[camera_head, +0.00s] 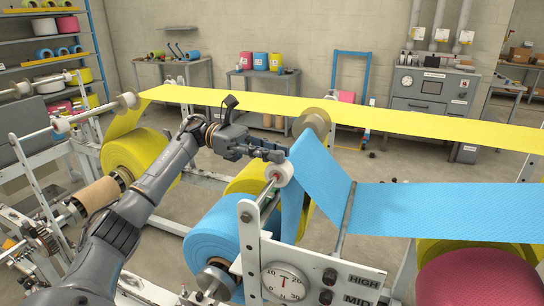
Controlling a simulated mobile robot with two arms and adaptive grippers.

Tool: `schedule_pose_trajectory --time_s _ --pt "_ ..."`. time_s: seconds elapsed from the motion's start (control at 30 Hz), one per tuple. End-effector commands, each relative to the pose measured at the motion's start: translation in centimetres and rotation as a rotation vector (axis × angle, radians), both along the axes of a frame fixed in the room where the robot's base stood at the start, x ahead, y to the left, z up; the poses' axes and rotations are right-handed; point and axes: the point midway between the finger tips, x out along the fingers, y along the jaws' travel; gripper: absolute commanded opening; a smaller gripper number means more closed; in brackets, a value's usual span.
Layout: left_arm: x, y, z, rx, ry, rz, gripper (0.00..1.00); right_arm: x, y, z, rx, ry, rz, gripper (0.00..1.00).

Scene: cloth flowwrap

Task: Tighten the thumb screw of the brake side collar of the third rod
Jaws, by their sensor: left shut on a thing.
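A white collar (279,173) sits on a rod at the edge of the blue web (320,165), above the front frame plate. My left gripper (281,154) reaches in from the left, with its fingertips at the top of this collar. Its fingers are closed together on something small there, apparently the collar's thumb screw, which the fingers hide. The rod (266,192) runs from the collar down toward the white frame plate (250,250). I cannot tell from this view which rod is the third. My right gripper is not in view.
A yellow web (420,127) spans behind the gripper. Blue (213,240) and yellow (130,160) rolls lie below and left. A dial gauge (284,283) and HIGH/MID panel (345,280) are in front. Another rod with a white collar (61,125) stands at left.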

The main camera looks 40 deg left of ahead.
Motion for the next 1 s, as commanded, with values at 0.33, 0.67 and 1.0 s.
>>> schedule_pose_trajectory --time_s 0.33,0.67,1.0 --pt "0.30 -0.04 0.04 -0.003 -0.003 -0.166 0.00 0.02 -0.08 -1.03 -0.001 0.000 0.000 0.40" --pt "0.30 -0.02 0.07 -0.002 -0.003 -0.206 0.00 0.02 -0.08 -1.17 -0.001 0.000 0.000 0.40" --pt "0.30 -0.01 0.05 -0.002 -0.002 -0.205 0.29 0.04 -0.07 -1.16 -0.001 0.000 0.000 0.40"
